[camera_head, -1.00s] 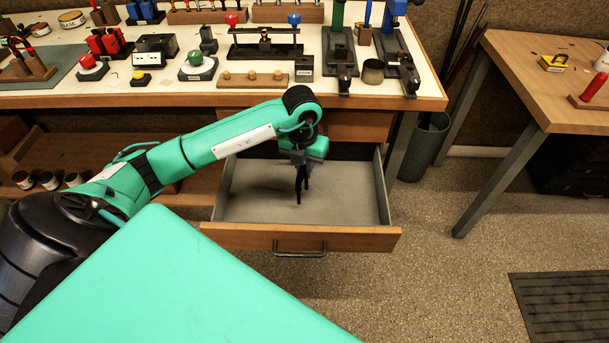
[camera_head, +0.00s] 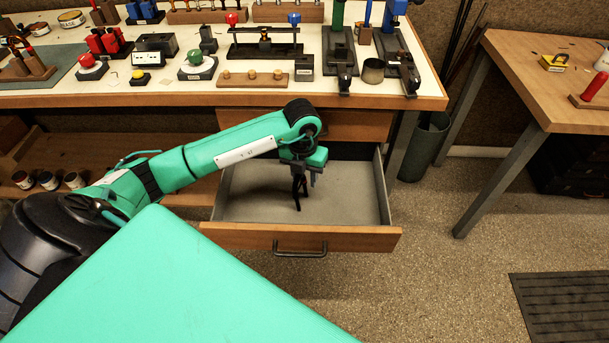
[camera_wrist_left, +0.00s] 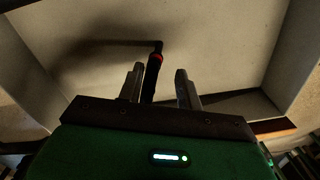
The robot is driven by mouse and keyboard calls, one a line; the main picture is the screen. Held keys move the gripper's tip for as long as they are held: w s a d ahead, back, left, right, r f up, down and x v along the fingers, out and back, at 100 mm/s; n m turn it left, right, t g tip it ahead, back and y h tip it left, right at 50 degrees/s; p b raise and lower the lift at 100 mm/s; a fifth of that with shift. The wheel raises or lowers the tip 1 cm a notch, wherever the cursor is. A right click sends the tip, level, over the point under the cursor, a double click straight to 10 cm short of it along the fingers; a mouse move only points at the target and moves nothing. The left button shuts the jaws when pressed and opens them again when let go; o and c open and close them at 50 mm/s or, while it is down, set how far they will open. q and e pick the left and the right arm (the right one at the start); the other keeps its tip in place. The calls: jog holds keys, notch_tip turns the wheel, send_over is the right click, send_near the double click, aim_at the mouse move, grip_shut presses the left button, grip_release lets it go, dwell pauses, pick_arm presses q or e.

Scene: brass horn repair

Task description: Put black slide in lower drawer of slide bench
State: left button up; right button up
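The black slide (camera_head: 298,193), a thin dark piece, is inside the open lower drawer (camera_head: 345,200) of the slide bench. My left gripper (camera_head: 305,178) points down over the drawer, its fingers apart. In the left wrist view the slide (camera_wrist_left: 152,78), with a red band near its far end, lies between the spread fingers of my left gripper (camera_wrist_left: 158,84). It is close to the left finger, with a clear gap to the right one. I cannot tell whether it rests fully on the drawer floor. My right gripper is out of view.
The drawer's wooden front (camera_head: 225,235) and side walls surround the gripper; its floor is otherwise bare. The bench top (camera_head: 330,99) above holds many tools and fixtures. A bin (camera_head: 425,150) and a second table (camera_head: 510,70) stand to the right.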

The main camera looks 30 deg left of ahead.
pick_arm(q)
jog(key=shift+r, duration=0.1)
